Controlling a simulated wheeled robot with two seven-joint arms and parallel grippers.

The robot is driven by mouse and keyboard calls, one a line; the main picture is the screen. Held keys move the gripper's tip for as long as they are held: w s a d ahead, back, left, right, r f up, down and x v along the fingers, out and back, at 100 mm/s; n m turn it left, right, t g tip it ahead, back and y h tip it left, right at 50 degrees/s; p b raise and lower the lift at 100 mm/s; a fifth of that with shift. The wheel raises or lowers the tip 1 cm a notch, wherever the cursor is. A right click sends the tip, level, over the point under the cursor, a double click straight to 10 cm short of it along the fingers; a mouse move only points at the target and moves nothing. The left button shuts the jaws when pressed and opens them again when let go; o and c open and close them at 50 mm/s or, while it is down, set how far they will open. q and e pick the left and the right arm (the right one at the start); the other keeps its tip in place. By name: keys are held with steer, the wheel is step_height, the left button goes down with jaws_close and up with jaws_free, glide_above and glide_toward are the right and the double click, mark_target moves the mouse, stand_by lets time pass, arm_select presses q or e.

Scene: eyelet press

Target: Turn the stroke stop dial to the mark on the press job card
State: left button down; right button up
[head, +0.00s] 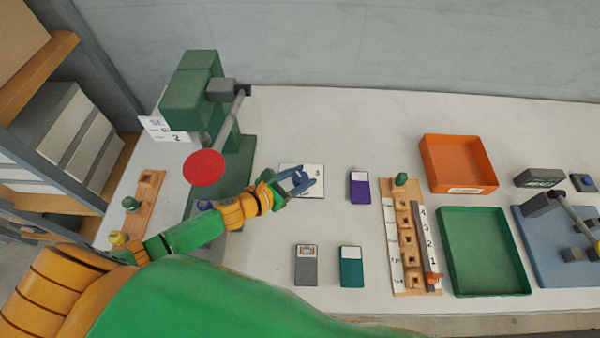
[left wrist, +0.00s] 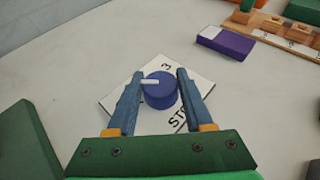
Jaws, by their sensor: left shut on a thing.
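The stroke stop dial (left wrist: 160,94) is a blue knob with a white pointer line, on a white plate (left wrist: 143,122). In the left wrist view the pointer lies toward the left finger; a 3 shows above the knob and part of the word STOP below right. Other marks are hidden. My left gripper (head: 301,181) is shut on the dial, one finger on each side; it also shows in the left wrist view (left wrist: 160,88). The press job card (head: 163,130) hangs by the green press (head: 190,95) and shows a large 2. My right gripper is not in view.
A purple block (head: 359,187) lies right of the dial plate. A grey block (head: 306,265) and a teal block (head: 351,266) lie nearer. A wooden rack (head: 411,290), an orange tray (head: 458,165) and a green tray (head: 485,250) stand right.

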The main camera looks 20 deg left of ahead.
arm_select(q)
steer(key=shift+w+a+m+g+h+b, duration=0.15)
steer(key=shift+m+g+h+b, duration=0.25)
steer(key=shift+m+h, duration=0.55)
steer(key=shift+f+m+g+h+b, duration=0.15)
steer(key=shift+m+g+h+b, duration=0.55)
steer(key=shift+m+g, duration=0.2)
steer(key=shift+m+g+h+b, duration=0.75)
steer(key=shift+m+g+b, duration=0.2)
steer(key=shift+b, duration=0.3)
steer(key=shift+m+g+h+b, duration=0.5)
steer(key=shift+m+g+b, duration=0.4)
steer(key=shift+b, duration=0.3)
steer(key=shift+r, duration=0.2)
steer(key=shift+c, duration=1.5)
jaws_free()
steer(key=shift+d, duration=0.2)
steer(key=shift+a, duration=0.1)
